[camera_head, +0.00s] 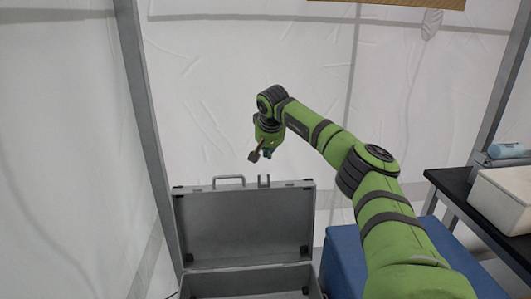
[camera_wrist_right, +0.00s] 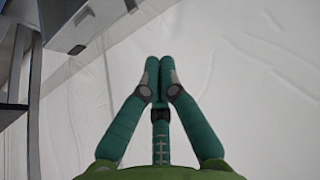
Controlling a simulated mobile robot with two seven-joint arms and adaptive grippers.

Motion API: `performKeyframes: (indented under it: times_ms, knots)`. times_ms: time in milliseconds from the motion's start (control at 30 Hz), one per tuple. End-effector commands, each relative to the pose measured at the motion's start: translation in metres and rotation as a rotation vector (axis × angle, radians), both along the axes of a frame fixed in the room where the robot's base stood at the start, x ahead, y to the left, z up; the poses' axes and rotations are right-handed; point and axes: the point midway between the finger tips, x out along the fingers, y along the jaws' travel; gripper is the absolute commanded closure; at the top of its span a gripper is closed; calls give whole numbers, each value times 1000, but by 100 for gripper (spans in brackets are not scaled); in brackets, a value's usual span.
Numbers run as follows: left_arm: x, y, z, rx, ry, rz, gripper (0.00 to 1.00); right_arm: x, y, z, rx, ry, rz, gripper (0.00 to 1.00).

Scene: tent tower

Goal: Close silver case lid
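The silver case (camera_head: 250,281) stands open at the bottom of the head view, its near part cut off by the frame edge. Its lid (camera_head: 245,226) is raised upright, with a handle (camera_head: 229,181) and latches along the top edge. My right gripper (camera_head: 254,156) is above the lid's top edge, apart from it in the picture. In the right wrist view its fingers (camera_wrist_right: 158,66) are together with nothing between them. Part of the grey case (camera_wrist_right: 84,22) shows at the top left of that view. My left gripper is not in view.
A blue box (camera_head: 343,262) stands right of the case. A dark table (camera_head: 459,190) at the right carries a white container (camera_head: 503,197) and a light blue rolled item (camera_head: 508,151). White tent walls and grey poles (camera_head: 150,130) stand behind and left.

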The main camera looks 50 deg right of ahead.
Motion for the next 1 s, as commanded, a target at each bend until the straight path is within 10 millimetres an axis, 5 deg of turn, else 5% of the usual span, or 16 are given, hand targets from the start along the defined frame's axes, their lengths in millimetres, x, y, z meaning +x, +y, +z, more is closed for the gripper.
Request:
performKeyframes:
  times_ms: [200,500,1000]
  knots:
    - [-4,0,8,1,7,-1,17,16,-11,-36,2,2,-1,100]
    - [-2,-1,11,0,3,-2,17,26,-20,-62,2,-1,0,100]
    - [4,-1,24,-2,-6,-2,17,5,-2,-54,2,-3,3,100]
